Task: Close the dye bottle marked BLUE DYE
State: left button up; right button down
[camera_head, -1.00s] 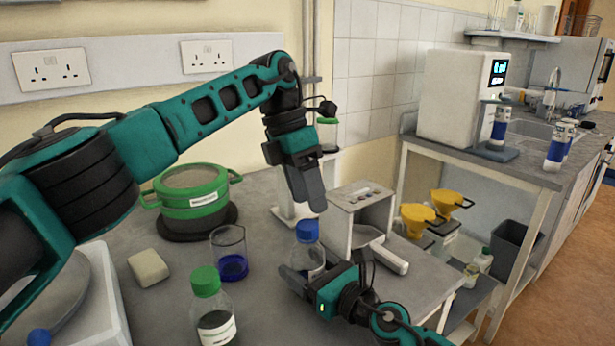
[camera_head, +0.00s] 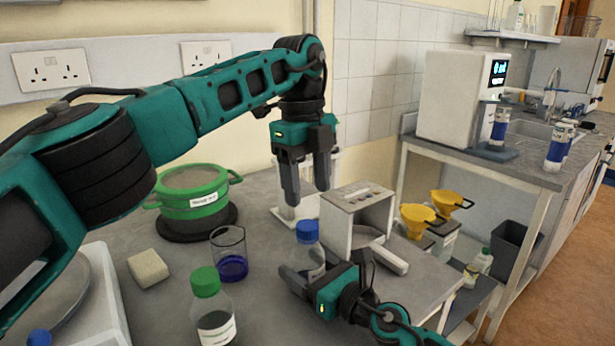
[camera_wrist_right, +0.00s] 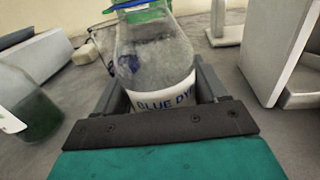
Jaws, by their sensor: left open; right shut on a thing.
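The dye bottle (camera_head: 311,263) stands upright on the bench with a blue cap (camera_head: 307,231) at its mouth. The right wrist view shows the bottle (camera_wrist_right: 155,65) with its label reading "BLUE DY"; only the lower edge of blue shows at its top. I cannot tell how tightly the cap sits. My right gripper (camera_head: 301,277) is shut around the bottle's body, low near the bench. My left gripper (camera_head: 306,193) is open and empty, pointing down above the cap, its fingertips apart from it.
A green-capped bottle (camera_head: 213,307) and a beaker with blue liquid (camera_head: 231,256) stand left of the dye bottle. A green pot (camera_head: 193,198) is behind. A grey-white box-like stand (camera_head: 358,211) is close on the right. A pale block (camera_head: 148,268) lies on the left.

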aim_at(307, 225)
pick_arm(q)
jog(key=n, duration=0.7)
jog(key=shift+r+y, duration=0.4)
jog(key=shift+f, duration=0.1)
jog(key=shift+f, duration=3.95)
